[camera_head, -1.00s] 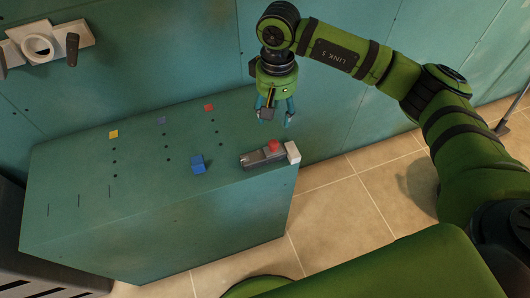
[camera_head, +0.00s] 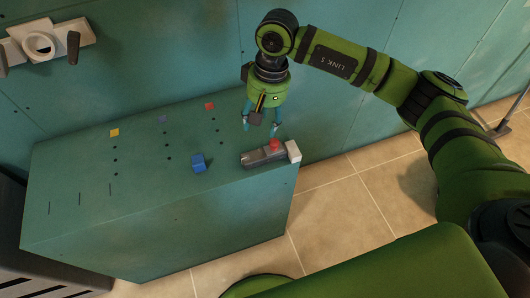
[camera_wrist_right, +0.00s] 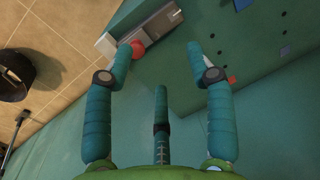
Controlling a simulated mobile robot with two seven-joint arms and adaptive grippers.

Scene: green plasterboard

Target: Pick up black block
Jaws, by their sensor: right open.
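A dark grey elongated piece (camera_head: 252,159) lies near the front right edge of the teal box top, with a red knob-like part (camera_head: 274,145) on it. I cannot make out a separate black block. A white block (camera_head: 293,151) sits at its right end. A blue block (camera_head: 198,163) stands to its left. My right gripper (camera_head: 261,129) is open and empty, pointing down just above and behind the grey piece. In the right wrist view its three teal fingers (camera_wrist_right: 159,50) are spread, with the grey piece (camera_wrist_right: 127,30) beyond the left fingertip. My left gripper is out of view.
A teal wall (camera_head: 160,50) stands behind. Tiled floor lies to the right. The top's left side is free of blocks.

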